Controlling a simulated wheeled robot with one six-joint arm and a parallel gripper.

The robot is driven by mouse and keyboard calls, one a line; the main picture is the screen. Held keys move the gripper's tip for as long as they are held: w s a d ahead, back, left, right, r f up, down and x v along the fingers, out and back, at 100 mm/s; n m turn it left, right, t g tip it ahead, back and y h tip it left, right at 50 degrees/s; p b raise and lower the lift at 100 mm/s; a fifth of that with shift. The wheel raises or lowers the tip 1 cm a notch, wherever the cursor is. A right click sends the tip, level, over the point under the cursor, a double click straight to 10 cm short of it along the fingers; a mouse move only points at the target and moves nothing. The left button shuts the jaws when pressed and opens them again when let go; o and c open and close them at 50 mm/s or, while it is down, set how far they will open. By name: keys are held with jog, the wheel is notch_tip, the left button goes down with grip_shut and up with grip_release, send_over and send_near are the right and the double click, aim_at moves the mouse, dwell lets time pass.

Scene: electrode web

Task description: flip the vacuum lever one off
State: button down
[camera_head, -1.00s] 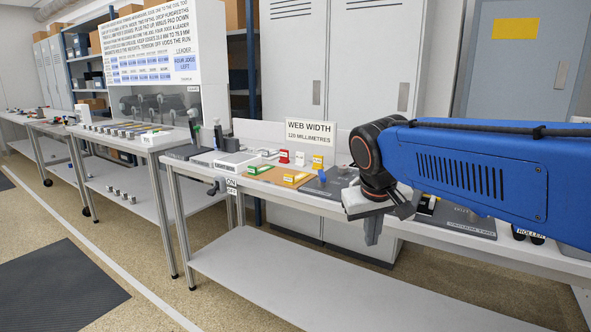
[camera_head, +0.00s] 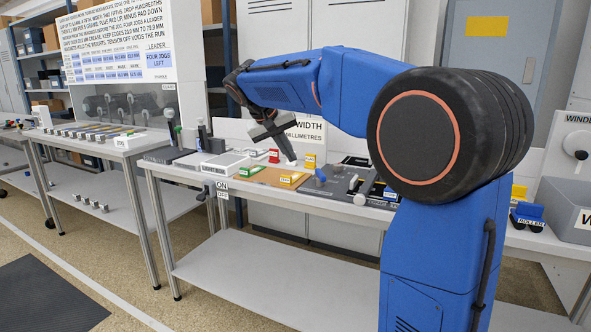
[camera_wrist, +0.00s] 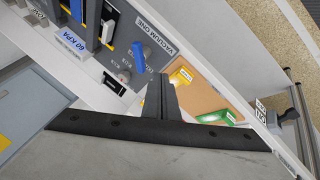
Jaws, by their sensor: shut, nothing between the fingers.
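The blue lever (camera_wrist: 139,57) stands on a dark grey panel (camera_wrist: 118,45) beside a label reading VACUUM ONE in the wrist view. In the head view a small blue lever (camera_head: 320,176) shows on the bench to the right of the orange-brown board. My gripper (camera_head: 289,157) is shut and empty, pointing down above the bench, up and left of that lever. In the wrist view its closed fingers (camera_wrist: 160,88) are close to the lever in the picture; I cannot tell the gap in depth.
An orange-brown board (camera_wrist: 201,98) carries yellow and green blocks. A dark handle (camera_wrist: 288,115) with ON and OFF labels sits at the bench's front edge. A WEB WIDTH sign (camera_head: 305,135) stands behind my gripper. A 60 KPA label (camera_wrist: 70,43) and other controls lie beside the panel.

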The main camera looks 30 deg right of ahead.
aim_at(320, 179)
jog(key=shift+w+a+r, duration=0.15)
jog(key=shift+w+a, duration=0.1)
jog(key=shift+w, duration=0.35)
jog(key=shift+w+a+r, duration=0.1)
jog(key=shift+w+a, duration=0.1)
jog(key=shift+w, duration=0.35)
jog(key=x, duration=1)
jog(key=shift+s+d+r, duration=0.1)
jog(key=d, duration=0.3)
jog(key=shift+s, duration=0.4)
jog(key=shift+s+d, duration=0.15)
jog(key=shift+d, duration=0.3)
